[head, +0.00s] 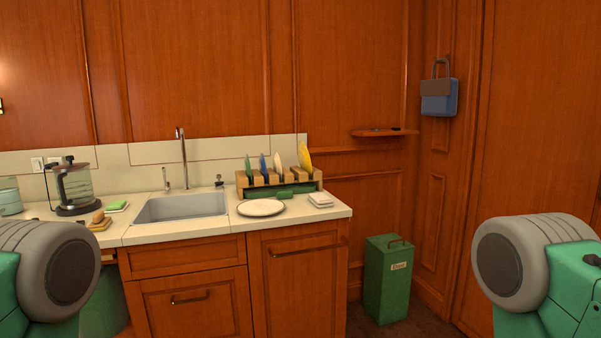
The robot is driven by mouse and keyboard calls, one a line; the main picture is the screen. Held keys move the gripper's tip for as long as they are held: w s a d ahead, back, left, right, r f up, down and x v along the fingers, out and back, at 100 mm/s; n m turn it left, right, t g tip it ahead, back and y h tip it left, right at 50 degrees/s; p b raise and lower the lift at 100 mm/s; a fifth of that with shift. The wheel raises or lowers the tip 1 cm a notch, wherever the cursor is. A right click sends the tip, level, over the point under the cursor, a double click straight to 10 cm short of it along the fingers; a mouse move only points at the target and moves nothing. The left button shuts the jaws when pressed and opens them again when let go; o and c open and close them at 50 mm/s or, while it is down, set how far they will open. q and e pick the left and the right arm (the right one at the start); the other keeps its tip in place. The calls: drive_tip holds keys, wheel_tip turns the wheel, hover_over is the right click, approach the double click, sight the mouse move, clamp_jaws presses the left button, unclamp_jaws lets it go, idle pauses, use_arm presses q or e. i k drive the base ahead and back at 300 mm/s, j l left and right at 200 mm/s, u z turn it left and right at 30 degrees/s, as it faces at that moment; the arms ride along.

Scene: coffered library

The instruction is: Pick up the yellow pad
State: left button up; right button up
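A small flat yellow pad (100,226) lies on the counter left of the sink, close to the front edge. A brown rounded object (98,217) rests on it or just behind it; I cannot tell which. A green pad (117,205) lies a little farther back, on something pale. A yellow upright piece (305,157) also stands in the wooden rack. Parts of my two arms show at the lower left and lower right corners, well short of the counter. Neither gripper is in view.
The sink (180,207) with its tall faucet (182,158) is right of the pad. A glass coffee maker (76,186) stands behind it. A plate (261,207), a rack (279,182) and white stacked squares (320,200) are farther right. A green bin (388,280) stands on the floor.

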sight(100, 223)
drive_tip(key=i+j+u, duration=0.2)
drive_tip(key=u, duration=0.15)
drive_tip(key=i+j+u, duration=0.15)
drive_tip(key=u, duration=0.15)
drive_tip(key=i+j+u, duration=0.1)
drive_tip(key=i+u, duration=0.25)
drive_tip(key=k, duration=0.05)
